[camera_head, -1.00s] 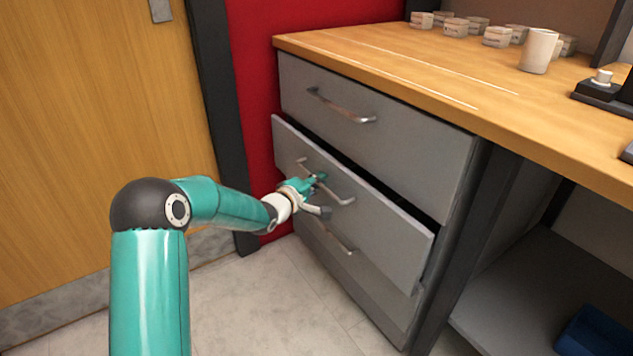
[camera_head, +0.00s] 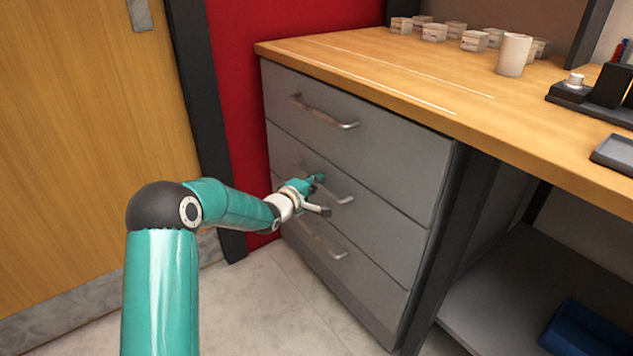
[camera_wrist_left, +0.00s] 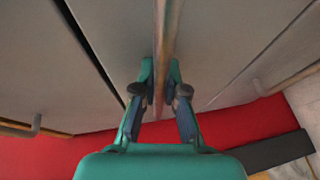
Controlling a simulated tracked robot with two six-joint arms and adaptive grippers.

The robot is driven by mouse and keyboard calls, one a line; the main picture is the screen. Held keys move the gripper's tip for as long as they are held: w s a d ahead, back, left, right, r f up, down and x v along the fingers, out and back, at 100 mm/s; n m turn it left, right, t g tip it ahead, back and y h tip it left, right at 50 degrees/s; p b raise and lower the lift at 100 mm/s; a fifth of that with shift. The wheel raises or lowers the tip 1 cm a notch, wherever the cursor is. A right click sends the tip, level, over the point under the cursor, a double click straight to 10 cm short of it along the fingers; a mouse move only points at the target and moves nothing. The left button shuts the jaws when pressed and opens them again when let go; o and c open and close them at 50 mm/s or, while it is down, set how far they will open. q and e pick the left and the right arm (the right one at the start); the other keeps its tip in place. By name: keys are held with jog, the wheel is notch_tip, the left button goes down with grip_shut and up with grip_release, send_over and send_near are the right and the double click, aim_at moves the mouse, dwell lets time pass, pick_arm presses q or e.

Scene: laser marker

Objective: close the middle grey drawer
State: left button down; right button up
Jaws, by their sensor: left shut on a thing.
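The middle grey drawer (camera_head: 385,211) is in the cabinet under the wooden worktop. In the head view its front looks level with the drawers above and below. My left gripper (camera_head: 318,183) is at its metal handle (camera_head: 338,197). In the left wrist view, the fingers (camera_wrist_left: 161,85) are shut on the handle bar (camera_wrist_left: 166,45), one on each side. A dark gap (camera_wrist_left: 88,35) runs along one edge of the drawer front there. The gripper hides part of the handle in the head view. My right gripper is not in view.
The top drawer (camera_head: 390,155) and bottom drawer (camera_head: 370,270) have similar handles. A white cup (camera_head: 513,55) and several small boxes (camera_head: 435,32) stand on the worktop (camera_head: 400,75). A blue bin (camera_head: 588,340) is on the low shelf. The floor before the cabinet is clear.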

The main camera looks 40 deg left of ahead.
pick_arm(q)
jog(key=c, duration=1.5)
grip_release()
jog(key=shift+w+d, duration=0.15)
jog(key=shift+d, duration=0.1)
jog(key=v, duration=1.2)
jog(key=shift+a, duration=0.2)
